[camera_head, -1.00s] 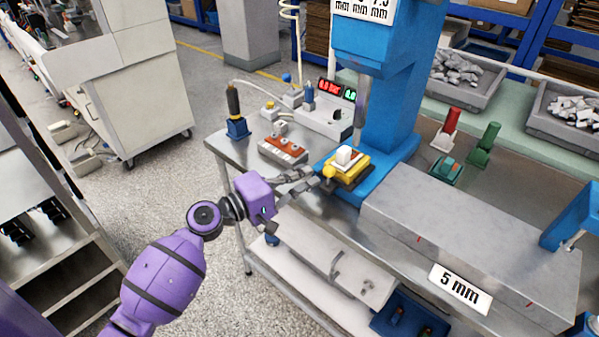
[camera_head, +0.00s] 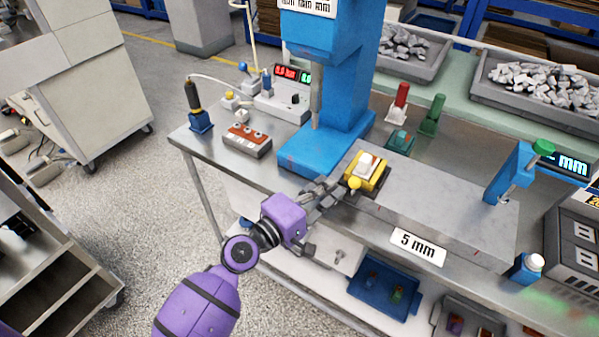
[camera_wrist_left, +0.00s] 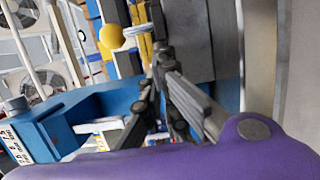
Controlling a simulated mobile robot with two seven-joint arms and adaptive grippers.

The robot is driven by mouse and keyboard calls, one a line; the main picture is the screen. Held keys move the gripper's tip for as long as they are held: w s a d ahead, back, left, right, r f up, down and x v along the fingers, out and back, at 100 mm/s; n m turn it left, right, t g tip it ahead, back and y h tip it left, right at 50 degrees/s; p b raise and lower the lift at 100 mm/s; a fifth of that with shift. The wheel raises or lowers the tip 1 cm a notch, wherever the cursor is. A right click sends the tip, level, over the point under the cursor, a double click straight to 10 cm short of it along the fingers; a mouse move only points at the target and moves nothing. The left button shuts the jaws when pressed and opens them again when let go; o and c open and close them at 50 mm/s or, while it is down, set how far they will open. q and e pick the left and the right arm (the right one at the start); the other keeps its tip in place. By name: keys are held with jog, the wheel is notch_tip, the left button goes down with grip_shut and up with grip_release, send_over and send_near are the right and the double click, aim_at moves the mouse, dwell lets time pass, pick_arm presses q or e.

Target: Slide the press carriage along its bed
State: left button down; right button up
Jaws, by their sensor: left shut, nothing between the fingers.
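The press carriage (camera_head: 362,178) is a yellow block with a white piece on top and a round yellow knob at its front. It sits on the left end of the long grey bed (camera_head: 440,203), to the right of the blue press base (camera_head: 300,160). My left gripper (camera_head: 338,187) is shut and empty, its fingers at the carriage's left front side, close to the knob. Whether they touch it I cannot tell. In the left wrist view the knob (camera_wrist_left: 110,37) shows beside the fingertips (camera_wrist_left: 160,52). My right gripper is out of view.
The blue press column (camera_head: 345,85) stands behind the base. A blue clamp (camera_head: 512,172) with a green knob stands at the bed's right end. An orange switch box (camera_head: 247,140) lies left of the press. The bed between carriage and clamp is clear.

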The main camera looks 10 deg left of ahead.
aim_at(351, 196)
pick_arm(q)
jog(key=d, duration=0.1)
jog(key=s+d, duration=0.1)
jog(key=d, duration=0.2)
jog(key=shift+s+r+p, duration=0.1)
jog(key=shift+s+p, duration=0.15)
jog(key=shift+p, duration=0.1)
jog(key=shift+s+d, duration=0.25)
jog(key=shift+d, duration=0.5)
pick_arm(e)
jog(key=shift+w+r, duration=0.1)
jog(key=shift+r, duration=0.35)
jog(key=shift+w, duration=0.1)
pick_arm(q)
jog(key=shift+a, duration=0.1)
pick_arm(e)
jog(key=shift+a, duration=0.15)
